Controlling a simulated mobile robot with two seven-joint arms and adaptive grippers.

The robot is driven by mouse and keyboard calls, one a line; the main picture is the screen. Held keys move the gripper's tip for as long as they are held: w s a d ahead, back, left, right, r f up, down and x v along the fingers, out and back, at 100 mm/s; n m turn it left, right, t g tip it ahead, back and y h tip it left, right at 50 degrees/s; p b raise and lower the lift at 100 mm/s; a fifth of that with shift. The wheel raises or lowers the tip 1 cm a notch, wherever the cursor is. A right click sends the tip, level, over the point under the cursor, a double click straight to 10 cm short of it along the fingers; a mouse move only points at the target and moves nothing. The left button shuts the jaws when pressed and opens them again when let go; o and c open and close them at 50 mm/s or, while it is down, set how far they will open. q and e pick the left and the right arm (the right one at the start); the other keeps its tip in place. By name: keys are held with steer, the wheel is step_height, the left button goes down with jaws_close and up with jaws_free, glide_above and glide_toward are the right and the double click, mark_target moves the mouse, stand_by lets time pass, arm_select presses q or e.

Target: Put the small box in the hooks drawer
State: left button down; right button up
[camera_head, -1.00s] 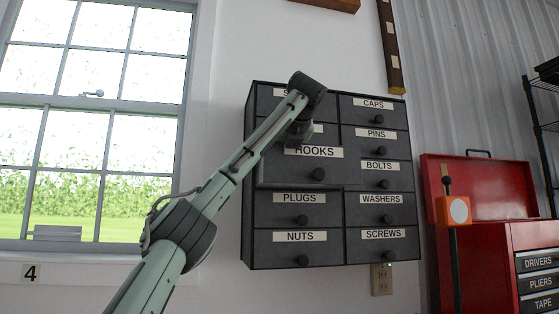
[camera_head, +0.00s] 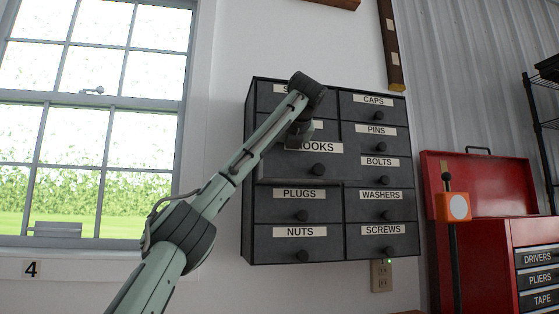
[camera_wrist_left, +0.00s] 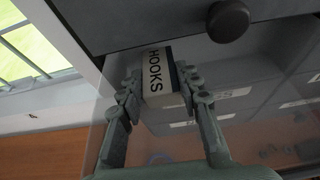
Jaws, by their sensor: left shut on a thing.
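The hooks drawer (camera_head: 290,170) is pulled out from the dark wall cabinet in the head view. Its inside cannot be seen. My left arm reaches up across the cabinet. My left gripper (camera_head: 297,136) points down at the drawer's top front edge, covering the left end of its label. In the left wrist view my left gripper (camera_wrist_left: 160,88) is shut on the small box (camera_wrist_left: 156,72), a pale box with a dark side and a HOOKS label turned sideways. How far the box is above or inside the drawer cannot be told. My right gripper is not in view.
Closed labelled drawers surround the hooks drawer, such as PLUGS (camera_head: 289,207) below and PINS (camera_head: 375,139) to the right. A window (camera_head: 90,120) is at left. A red tool chest (camera_head: 480,190) with its lid up stands at right.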

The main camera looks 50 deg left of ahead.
arm_select(q)
steer(key=c, duration=1.1)
jaws_free()
steer(key=shift+o, duration=0.2)
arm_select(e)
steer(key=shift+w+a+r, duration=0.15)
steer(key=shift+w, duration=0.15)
arm_select(q)
steer(key=shift+r, duration=0.1)
steer(key=shift+r, duration=0.2)
steer(key=shift+s+d+r, duration=0.15)
steer(key=shift+d+r, duration=0.3)
steer(key=shift+r, duration=0.05)
steer(key=v, duration=0.8)
steer(key=shift+s, duration=0.1)
steer(key=shift+b+v, duration=1.2)
steer(key=shift+v, duration=0.25)
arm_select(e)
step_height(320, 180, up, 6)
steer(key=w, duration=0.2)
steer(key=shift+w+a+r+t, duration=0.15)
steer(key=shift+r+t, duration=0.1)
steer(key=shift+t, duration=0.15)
